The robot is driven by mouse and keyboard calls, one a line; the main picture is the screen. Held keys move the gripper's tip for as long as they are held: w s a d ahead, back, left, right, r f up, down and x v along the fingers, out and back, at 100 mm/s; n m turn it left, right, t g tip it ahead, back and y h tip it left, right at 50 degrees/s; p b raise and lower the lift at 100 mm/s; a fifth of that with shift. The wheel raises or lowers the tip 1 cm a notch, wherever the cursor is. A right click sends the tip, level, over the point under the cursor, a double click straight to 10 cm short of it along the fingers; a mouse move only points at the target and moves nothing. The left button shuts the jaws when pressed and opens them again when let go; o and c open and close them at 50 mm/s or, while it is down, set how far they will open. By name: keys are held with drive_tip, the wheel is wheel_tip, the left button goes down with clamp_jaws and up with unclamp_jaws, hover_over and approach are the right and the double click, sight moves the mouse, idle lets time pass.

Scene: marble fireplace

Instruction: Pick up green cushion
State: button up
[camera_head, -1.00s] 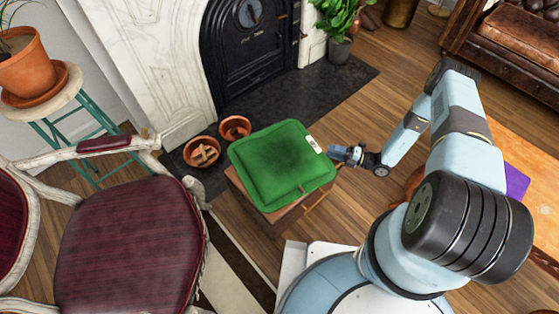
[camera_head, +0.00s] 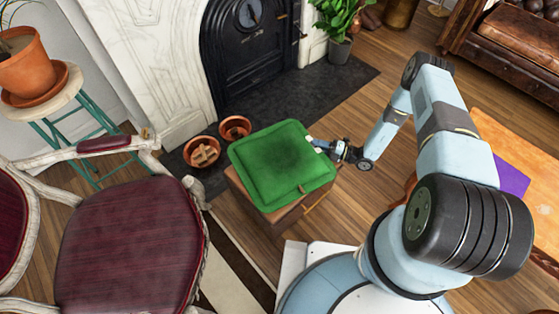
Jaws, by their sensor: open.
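The green cushion (camera_head: 275,165) lies flat on a brown wooden box-like stand (camera_head: 283,216) in the middle of the view. My gripper (camera_head: 316,145) is at the cushion's upper right edge, with my arm reaching in from the right. Its jaws are open, though the fingertips are small here. I cannot tell whether they touch the cushion or reach around its edge.
A red upholstered chair (camera_head: 130,238) stands at the left. Two terracotta pots (camera_head: 203,152) sit on the dark hearth (camera_head: 335,88) behind the cushion. A potted plant (camera_head: 338,40) stands farther back. An orange-brown table (camera_head: 515,150) is at the right. Wood floor is clear right of the stand.

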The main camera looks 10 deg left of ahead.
drive_tip(key=shift+c, duration=0.4)
clamp_jaws()
drive_tip(key=shift+r, duration=0.15)
